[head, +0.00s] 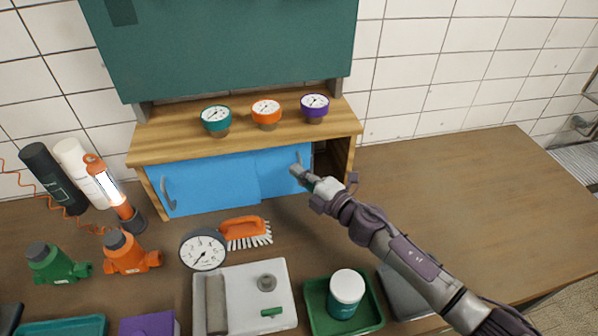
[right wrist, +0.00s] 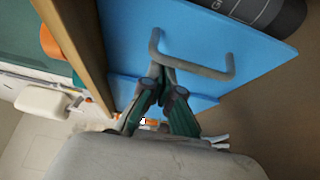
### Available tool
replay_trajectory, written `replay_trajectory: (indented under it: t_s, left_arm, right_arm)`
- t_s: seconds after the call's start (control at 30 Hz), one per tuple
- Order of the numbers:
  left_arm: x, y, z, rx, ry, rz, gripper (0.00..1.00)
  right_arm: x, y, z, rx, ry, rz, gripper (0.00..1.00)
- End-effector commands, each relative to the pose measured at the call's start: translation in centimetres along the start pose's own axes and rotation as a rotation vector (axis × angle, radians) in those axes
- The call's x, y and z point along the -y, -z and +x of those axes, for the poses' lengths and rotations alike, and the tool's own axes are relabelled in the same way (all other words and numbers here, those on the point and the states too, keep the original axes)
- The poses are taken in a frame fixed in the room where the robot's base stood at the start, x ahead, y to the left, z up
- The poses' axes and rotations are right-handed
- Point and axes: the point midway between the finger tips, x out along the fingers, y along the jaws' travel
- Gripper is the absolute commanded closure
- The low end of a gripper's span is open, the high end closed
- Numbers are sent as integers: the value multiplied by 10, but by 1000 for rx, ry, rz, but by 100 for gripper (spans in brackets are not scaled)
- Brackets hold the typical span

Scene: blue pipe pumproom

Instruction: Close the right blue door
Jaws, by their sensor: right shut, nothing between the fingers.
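The right blue door (head: 278,172) is a sliding panel in the low wooden cabinet. It overlaps the left blue door (head: 205,184), and a dark opening (head: 328,158) shows between it and the cabinet's right side. My left gripper is not in view.
Three gauges, teal (head: 216,119), orange (head: 266,112) and purple (head: 315,106), stand on the cabinet top. A brush (head: 244,231), a larger gauge (head: 203,250), a white tray (head: 285,300) and a green tray (head: 372,310) lie in front. The table (head: 450,190) is clear at right.

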Motion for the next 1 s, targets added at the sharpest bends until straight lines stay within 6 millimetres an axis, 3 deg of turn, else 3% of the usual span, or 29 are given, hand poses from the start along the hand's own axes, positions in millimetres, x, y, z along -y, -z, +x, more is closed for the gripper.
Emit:
replay_trajectory:
  t_s: [0.27, 0.63, 1.0]
  left_arm:
    - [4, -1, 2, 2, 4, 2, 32]
    - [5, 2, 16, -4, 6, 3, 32]
    - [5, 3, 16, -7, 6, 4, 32]
  right_arm:
    - [2, -8, -5, 1, 2, -2, 100]
    - [2, -80, -47, 2, 2, -3, 100]
    - [-1, -90, -53, 6, 0, -1, 100]
